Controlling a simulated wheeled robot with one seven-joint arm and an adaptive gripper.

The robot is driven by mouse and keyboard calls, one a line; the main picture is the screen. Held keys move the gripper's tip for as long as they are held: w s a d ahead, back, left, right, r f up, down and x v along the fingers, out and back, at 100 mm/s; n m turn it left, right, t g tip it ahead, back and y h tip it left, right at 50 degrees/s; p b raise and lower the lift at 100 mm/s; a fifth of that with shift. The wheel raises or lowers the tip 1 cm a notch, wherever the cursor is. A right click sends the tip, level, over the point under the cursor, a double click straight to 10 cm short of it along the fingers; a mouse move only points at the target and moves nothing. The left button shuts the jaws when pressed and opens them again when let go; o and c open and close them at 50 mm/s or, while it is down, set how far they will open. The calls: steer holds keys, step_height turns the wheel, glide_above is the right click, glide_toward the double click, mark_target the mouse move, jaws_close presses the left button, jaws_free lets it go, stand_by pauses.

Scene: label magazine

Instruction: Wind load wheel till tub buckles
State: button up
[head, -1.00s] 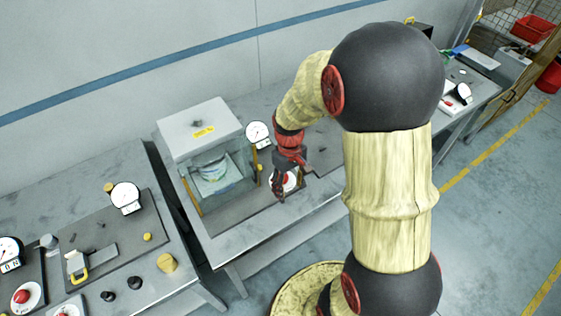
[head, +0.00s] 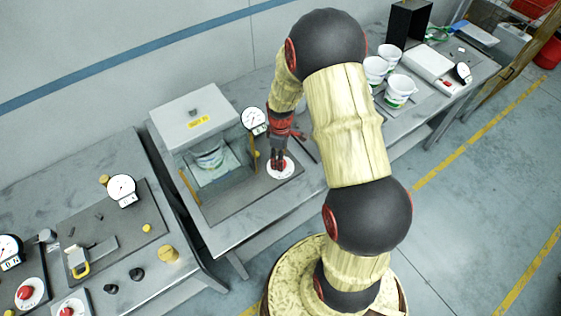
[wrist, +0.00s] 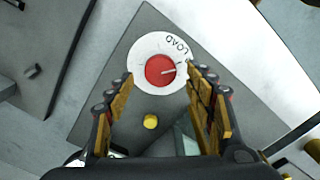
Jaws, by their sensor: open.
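The load wheel is a red knob on a white dial marked LOAD (wrist: 160,70); its dial also shows in the head view (head: 287,172). My gripper (wrist: 160,90) is open, its two fingers to either side of the red knob in the wrist view. In the head view my gripper (head: 278,160) is over the dial and partly hides it. I cannot tell whether the fingers touch the knob. A round gauge (head: 253,121) stands beside the press.
A yellow button (wrist: 150,121) lies near the dial. Several white tubs (head: 400,90) stand on the bench at the right, by a black box (head: 408,24). Another bench (head: 150,262) with gauges and red knobs is at the left.

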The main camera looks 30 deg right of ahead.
steer(key=shift+f, duration=1.7)
steer(key=shift+c, duration=0.5)
steer(key=c, duration=1.1)
